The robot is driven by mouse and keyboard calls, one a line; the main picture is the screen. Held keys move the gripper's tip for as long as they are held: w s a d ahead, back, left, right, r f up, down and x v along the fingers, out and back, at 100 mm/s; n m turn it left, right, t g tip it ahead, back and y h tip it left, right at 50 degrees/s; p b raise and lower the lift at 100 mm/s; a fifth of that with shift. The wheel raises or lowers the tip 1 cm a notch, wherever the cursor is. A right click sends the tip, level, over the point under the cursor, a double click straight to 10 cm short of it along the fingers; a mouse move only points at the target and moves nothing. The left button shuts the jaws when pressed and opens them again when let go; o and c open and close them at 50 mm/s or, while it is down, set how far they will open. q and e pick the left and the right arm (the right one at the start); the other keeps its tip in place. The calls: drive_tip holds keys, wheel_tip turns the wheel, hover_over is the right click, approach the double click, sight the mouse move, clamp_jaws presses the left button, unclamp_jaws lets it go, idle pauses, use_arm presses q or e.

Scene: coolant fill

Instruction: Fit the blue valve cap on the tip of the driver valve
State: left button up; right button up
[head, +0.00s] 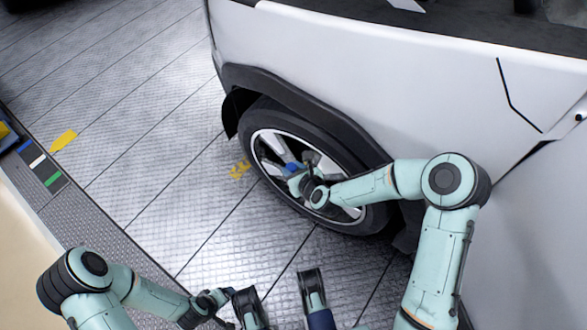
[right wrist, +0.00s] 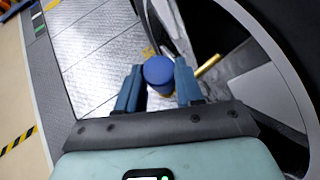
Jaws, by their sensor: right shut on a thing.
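The blue valve cap (right wrist: 158,70) is between the two blue fingers of my right gripper (right wrist: 158,88), which is shut on it. In the head view my right gripper (head: 296,182) is in front of the car's wheel, with a small blue spot of the cap (head: 291,168) at its tip. A brass-coloured stem (right wrist: 208,66), seemingly the driver valve, shows beside the right-hand finger in the right wrist view. It looks apart from the cap; its depth is unclear.
The wheel (head: 262,124) has a dark tyre and bright spokes close around my right gripper. The white car body (head: 400,85) and dark arch rise above it. The patterned metal floor (head: 150,130) left of the wheel is mostly clear, with yellow markings.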

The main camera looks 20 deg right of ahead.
drive_tip(key=shift+f+b, duration=0.85)
drive_tip(key=shift+f, duration=0.5)
drive_tip(key=o, duration=0.9)
drive_tip(key=shift+r, duration=0.1)
